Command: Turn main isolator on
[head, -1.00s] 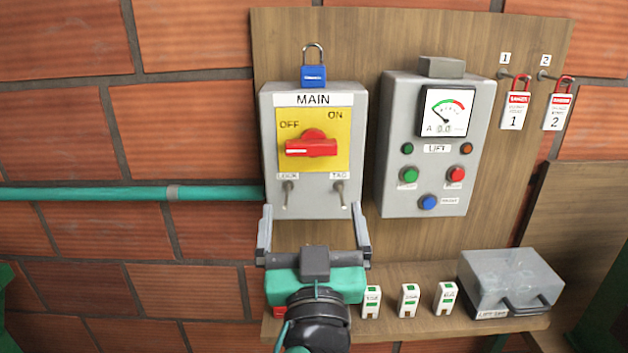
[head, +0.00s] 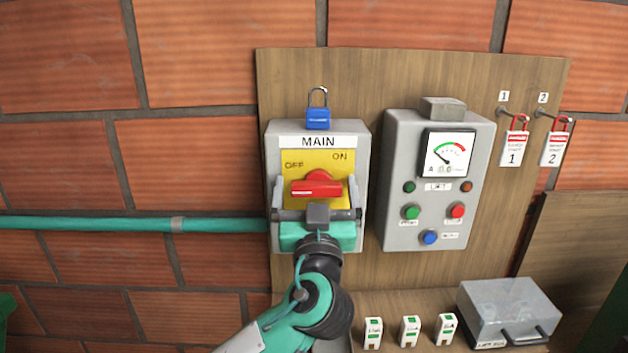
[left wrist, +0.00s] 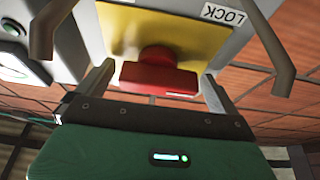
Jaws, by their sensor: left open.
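The grey MAIN isolator box (head: 357,135) has a yellow plate (head: 318,162) marked OFF and ON. Its red rotary handle (head: 316,189) lies level, with the white mark on its left end, on the OFF side. My left gripper (head: 315,184) is open in front of the lower box, its fingers to either side of the handle. In the left wrist view the red handle (left wrist: 160,78) shows between the two spread fingers, with no clear contact. The box's lower pegs and labels are mostly hidden by the gripper in the head view. My right gripper is not seen.
A blue padlock (head: 318,119) is above the box. A lift control box (head: 393,235) with a gauge and buttons stands close on the right. Two red tagged padlocks (head: 515,147) hang at far right.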

